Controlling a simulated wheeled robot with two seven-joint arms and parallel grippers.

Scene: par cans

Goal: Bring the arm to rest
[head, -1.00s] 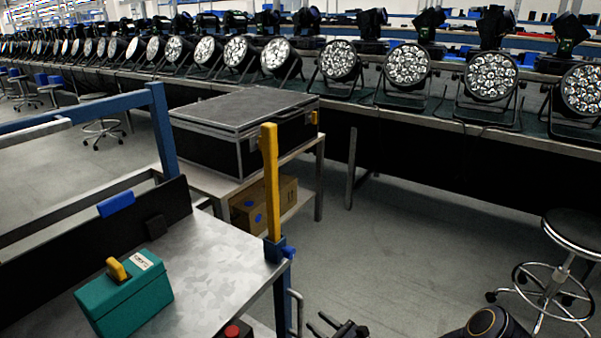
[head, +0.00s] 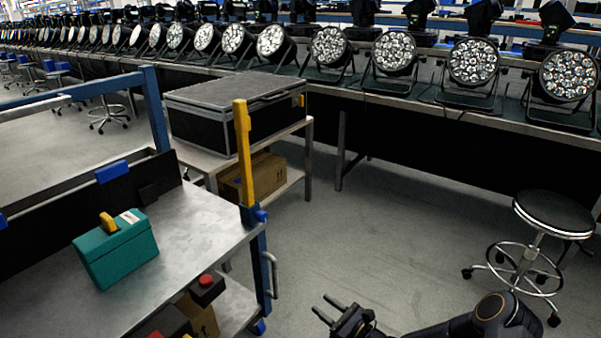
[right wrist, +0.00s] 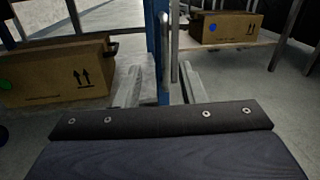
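My right gripper (head: 328,309) shows at the bottom of the head view, over open floor to the right of the metal cart. Its two dark fingers are apart with nothing between them. In the right wrist view its two fingers (right wrist: 160,88) are also apart, with a blue post and a metal handle of the cart seen beyond the gap. My right arm (head: 460,325) reaches in from the lower right. My left gripper is not in view.
The cart top (head: 195,235) carries a teal box (head: 118,252) and has a yellow post (head: 243,150). A stool (head: 553,215) stands at right. A black case (head: 235,112) lies on a side table. Par cans (head: 394,54) line the long bench. Floor between is clear.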

